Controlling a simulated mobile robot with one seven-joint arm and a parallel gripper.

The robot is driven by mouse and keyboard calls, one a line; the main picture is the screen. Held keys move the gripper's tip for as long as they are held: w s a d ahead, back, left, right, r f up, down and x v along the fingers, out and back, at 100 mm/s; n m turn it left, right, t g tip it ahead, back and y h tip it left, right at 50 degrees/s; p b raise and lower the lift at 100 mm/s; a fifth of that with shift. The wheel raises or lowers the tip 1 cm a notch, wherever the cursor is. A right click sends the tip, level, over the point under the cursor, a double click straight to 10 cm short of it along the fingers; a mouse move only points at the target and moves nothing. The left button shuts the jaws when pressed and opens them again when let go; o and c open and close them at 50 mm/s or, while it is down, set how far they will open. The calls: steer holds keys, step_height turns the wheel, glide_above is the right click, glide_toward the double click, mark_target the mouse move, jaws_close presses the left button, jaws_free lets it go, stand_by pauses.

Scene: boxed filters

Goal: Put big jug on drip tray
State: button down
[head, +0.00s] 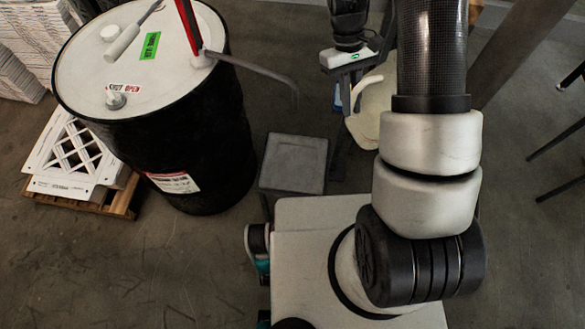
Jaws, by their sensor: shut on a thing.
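The big jug (372,113) is cream-white with a looped handle, and stands out beyond my arm, which hides its right side. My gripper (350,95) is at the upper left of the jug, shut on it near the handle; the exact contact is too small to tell. The drip tray (293,163) looks like a grey, square, flat-topped piece, left of and nearer than the jug. Its visible top is empty. The gripper and jug are to the right of it and apart from it in the picture.
A large black drum (205,140) with a white top stands left of the tray. A red pump (190,25) on it has a dark spout (265,75) reaching right, above the tray. Dark thin legs (560,140) show at right.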

steer(key=s+d+f+n+t+h+b, duration=0.1)
steer(key=s+f+n+t+b, duration=0.15)
steer(key=f+n+b, duration=0.75)
steer(key=s+d+f+n+t+h+b, duration=0.15)
steer(key=s+f+b, duration=0.3)
steer(key=f, duration=1.15)
steer(key=w+a+f+b, duration=0.1)
steer(key=w+a+f, duration=0.1)
steer(key=a, duration=0.7)
steer(key=w+a+f+b, duration=0.1)
steer(key=w+a+b, duration=0.1)
steer(key=a, duration=0.7)
steer(key=shift+w+f+g, duration=0.2)
steer(key=shift+f+g, duration=0.1)
steer(key=shift+f, duration=0.05)
steer(key=shift+f+h, duration=0.1)
steer(key=shift+h, duration=0.15)
steer(key=c, duration=2.2)
jaws_free()
steer(key=shift+f+b, duration=0.1)
steer(key=shift+b, duration=0.2)
steer(key=o, duration=0.4)
steer(key=shift+o, duration=0.2)
steer(key=p+v, duration=0.3)
steer(key=v, duration=0.9)
steer(key=shift+r, duration=0.25)
